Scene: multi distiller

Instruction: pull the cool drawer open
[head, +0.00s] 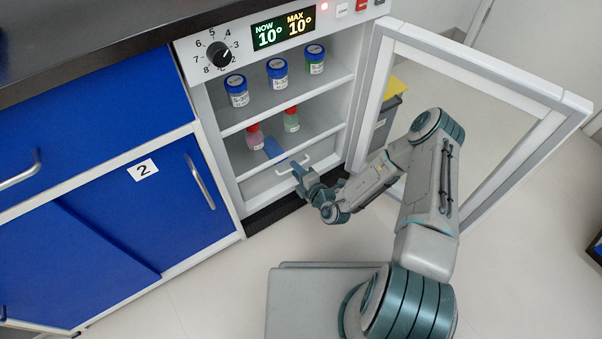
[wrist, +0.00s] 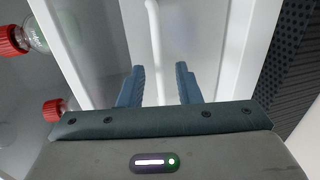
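The cool drawer (head: 274,180) is the white front at the bottom of the open cooling cabinet. Its white bar handle (head: 293,165) shows beside my gripper. My gripper (head: 300,171) is at the handle, in front of the drawer. In the wrist view my gripper (wrist: 162,84) has its two blue fingers apart. The white handle (wrist: 155,45) runs between them, with gaps visible on both sides. The drawer looks shut. Part of its front is hidden by my gripper and arm.
The cabinet door (head: 480,72) stands open to the right, close to my arm. Blue-capped jars (head: 277,73) stand on the upper shelf. Red-capped bottles (head: 291,120) stand below, near the drawer. Blue cupboards (head: 120,215) are on the left. Open floor lies in front.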

